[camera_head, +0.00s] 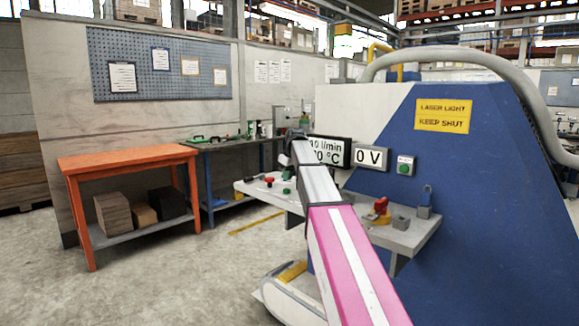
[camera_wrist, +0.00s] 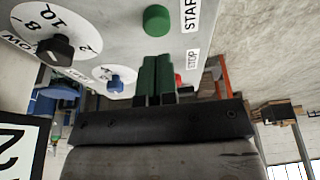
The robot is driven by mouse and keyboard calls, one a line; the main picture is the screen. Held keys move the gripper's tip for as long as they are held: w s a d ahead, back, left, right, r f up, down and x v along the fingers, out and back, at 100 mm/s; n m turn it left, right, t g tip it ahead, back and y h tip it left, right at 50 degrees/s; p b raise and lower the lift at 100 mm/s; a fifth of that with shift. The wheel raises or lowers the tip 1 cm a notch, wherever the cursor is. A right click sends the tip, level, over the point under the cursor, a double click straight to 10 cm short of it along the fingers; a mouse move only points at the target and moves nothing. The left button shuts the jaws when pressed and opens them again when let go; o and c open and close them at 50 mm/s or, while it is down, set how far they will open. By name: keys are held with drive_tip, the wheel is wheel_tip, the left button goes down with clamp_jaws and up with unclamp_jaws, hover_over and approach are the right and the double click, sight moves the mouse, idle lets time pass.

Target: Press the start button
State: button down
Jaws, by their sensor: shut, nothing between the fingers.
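The START button is a round green button (camera_wrist: 157,18) on a light grey panel (camera_wrist: 120,30), beside a white START label (camera_wrist: 190,14) in the wrist view. My gripper (camera_wrist: 157,62) is shut and empty. Its green fingers lie just below the green button in the picture, with grey panel showing between. I cannot tell whether the fingertips touch the panel. A red button (camera_wrist: 178,81) by the STOP label (camera_wrist: 193,58) is partly hidden behind the fingers. In the head view my arm reaches toward a pale shelf (camera_head: 252,190), and the fingers cannot be made out clearly.
A black dial knob (camera_wrist: 56,47) and a blue knob (camera_wrist: 115,83) are left of my fingers. The blue cabinet (camera_head: 480,200) stands right of my arm, with another green button (camera_head: 404,169) on it. An orange table (camera_head: 125,157) stands at left; open floor lies before it.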

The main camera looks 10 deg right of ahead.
sight(287, 189)
drive_tip(key=shift+f, duration=1.8)
drive_tip(key=shift+f, duration=0.1)
drive_tip(key=shift+s+f, duration=0.15)
drive_tip(key=shift+f, duration=0.85)
drive_tip(key=shift+r, duration=0.25)
drive_tip(key=r, duration=0.4)
drive_tip(key=shift+w+r, duration=0.2)
drive_tip(key=v, duration=0.9)
drive_tip(key=shift+s+r, duration=0.15)
drive_tip(key=shift+r, duration=0.1)
